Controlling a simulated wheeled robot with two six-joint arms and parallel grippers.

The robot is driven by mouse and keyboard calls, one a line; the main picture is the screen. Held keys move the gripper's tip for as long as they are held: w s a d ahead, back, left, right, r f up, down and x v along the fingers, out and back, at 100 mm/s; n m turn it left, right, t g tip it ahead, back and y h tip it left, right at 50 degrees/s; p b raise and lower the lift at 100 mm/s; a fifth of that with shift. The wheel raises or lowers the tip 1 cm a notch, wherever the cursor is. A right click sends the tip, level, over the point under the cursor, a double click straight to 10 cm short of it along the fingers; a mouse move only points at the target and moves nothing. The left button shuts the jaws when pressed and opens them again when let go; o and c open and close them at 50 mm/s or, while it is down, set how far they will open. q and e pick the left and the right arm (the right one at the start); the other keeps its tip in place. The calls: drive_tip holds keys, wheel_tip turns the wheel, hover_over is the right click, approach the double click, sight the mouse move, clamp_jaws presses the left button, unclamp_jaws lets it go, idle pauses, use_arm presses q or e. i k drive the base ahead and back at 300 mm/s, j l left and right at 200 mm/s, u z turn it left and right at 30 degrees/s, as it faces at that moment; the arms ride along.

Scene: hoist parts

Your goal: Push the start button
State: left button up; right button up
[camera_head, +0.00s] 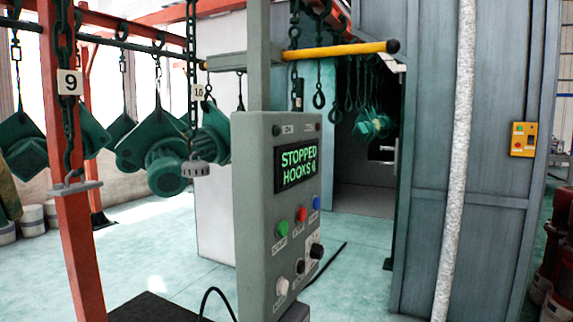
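A grey control box (262,255) stands upright in the middle of the view, on a grey post. Its screen (297,166) glows green and reads "STOPPED" with a line starting "HOOKS" below; the last character is unclear. Under the screen is a green button (281,229), the start button by its colour, with a small label below it that is hard to read. A red button (301,214) and a blue button (316,203) sit to its right. Nothing touches or covers the buttons. Neither of my grippers is in view.
Below the buttons are several knobs (282,286). Green castings (165,165) hang from chains on the left, near an orange post (70,190). A yellow bar (340,51) crosses above the box. Open floor (350,260) lies right of the box, before a grey booth (425,180).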

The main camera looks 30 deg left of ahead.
sight(283, 227)
drive_tip(key=u, duration=1.1)
